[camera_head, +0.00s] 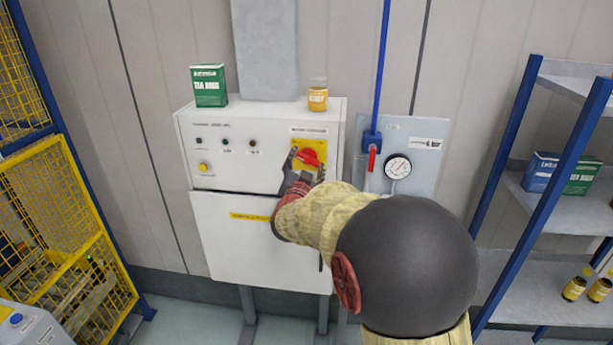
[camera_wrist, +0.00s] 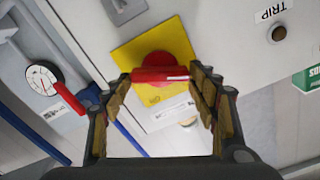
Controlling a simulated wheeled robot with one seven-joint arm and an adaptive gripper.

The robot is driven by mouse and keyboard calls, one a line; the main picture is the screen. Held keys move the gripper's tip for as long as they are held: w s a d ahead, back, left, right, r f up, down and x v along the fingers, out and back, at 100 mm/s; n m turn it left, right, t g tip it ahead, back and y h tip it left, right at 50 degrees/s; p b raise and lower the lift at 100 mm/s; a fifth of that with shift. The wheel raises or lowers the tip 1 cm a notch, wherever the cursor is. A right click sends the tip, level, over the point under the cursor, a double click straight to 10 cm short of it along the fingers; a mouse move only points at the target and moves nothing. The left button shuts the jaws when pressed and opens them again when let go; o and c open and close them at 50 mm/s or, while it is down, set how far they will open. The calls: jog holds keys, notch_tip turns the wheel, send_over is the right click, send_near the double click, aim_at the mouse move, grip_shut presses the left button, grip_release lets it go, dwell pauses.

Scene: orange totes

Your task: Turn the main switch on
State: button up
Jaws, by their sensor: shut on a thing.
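The main switch is a red rotary knob (camera_head: 307,157) on a yellow plate (camera_head: 318,150), at the upper right of the white cabinet front (camera_head: 240,140). In the wrist view the red knob (camera_wrist: 160,74) sits on the yellow plate (camera_wrist: 178,40) with its handle bar lying sideways across the picture. My gripper (camera_head: 305,166) is at the knob, and in the wrist view its fingers (camera_wrist: 160,82) stand at either end of the handle bar, shut on it. The plate's lettering is too small to read.
A pressure gauge (camera_head: 398,167) and a red-handled valve (camera_head: 371,158) on a blue pipe are right of the cabinet. A green box (camera_head: 208,86) and a yellow can (camera_head: 318,98) stand on its top. Shelves (camera_head: 560,190) are at right, a yellow cage (camera_head: 65,215) at left.

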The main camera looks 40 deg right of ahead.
jog(key=m+b, duration=0.1)
jog(key=b, duration=0.1)
jog(key=m+b, duration=0.2)
jog(key=b, duration=0.1)
jog(key=shift+f+m, duration=0.3)
jog(key=m+b, duration=0.3)
jog(key=b, duration=0.1)
jog(key=shift+s+d+m, duration=0.1)
jog(key=shift+m, duration=0.2)
jog(key=m+b, duration=0.3)
jog(key=b, duration=0.1)
jog(key=shift+m+b, duration=1.05)
jog(key=shift+m, duration=0.25)
jog(key=shift+r, duration=0.1)
jog(key=o, duration=1.1)
jog(key=shift+o, duration=0.2)
jog(key=v, duration=1.2)
